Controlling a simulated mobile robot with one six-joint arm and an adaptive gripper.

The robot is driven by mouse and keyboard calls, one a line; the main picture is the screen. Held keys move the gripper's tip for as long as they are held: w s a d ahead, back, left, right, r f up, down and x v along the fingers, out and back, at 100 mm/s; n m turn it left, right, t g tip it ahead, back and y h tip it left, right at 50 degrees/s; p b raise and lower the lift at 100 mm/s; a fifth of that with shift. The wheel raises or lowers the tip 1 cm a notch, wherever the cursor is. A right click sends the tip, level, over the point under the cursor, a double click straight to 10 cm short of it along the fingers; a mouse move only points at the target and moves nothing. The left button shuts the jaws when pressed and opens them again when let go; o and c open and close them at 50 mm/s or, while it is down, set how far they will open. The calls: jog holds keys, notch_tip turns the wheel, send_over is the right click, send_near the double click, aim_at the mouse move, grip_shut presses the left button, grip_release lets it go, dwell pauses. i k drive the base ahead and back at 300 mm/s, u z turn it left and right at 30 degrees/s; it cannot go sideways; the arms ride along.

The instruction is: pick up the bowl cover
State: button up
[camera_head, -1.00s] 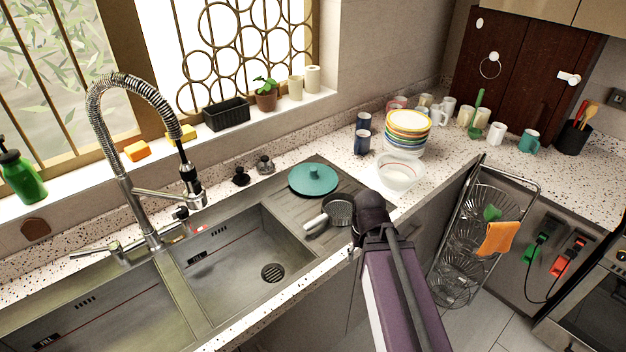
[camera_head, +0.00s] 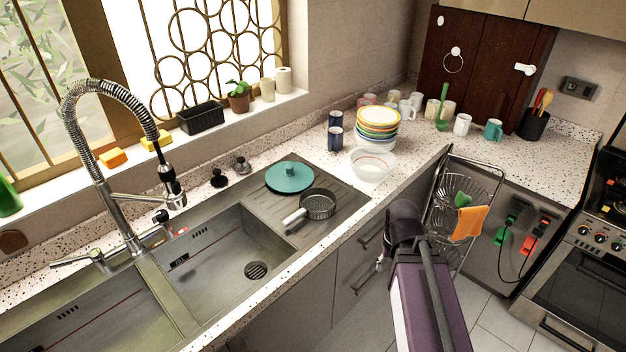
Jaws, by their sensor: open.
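The bowl cover is most likely the round teal lid with a small knob (camera_head: 289,178). It lies flat on the grooved drainboard to the right of the sink, fully in view. A small metal pan with a handle (camera_head: 318,205) sits just in front of it, on its right. My gripper (camera_head: 381,264) is open and empty. It is in front of the counter edge, to the right of and nearer than the lid, clear of it. My arm partly hides the gripper.
A clear bowl (camera_head: 371,165) and a stack of colourful bowls (camera_head: 377,128) stand right of the lid. A wire rack (camera_head: 468,190) stands right of my arm.

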aim_at(290, 176)
jog(key=z, duration=0.25)
jog(key=k, duration=0.55)
jog(key=z, duration=0.8)
jog(key=k, duration=0.6)
jog(key=z, duration=0.05)
jog(key=i, duration=1.2)
jog(key=u, duration=0.9)
jog(key=i, duration=0.55)
jog(key=u, duration=0.95)
jog(key=i, duration=0.8)
jog(key=u, duration=0.45)
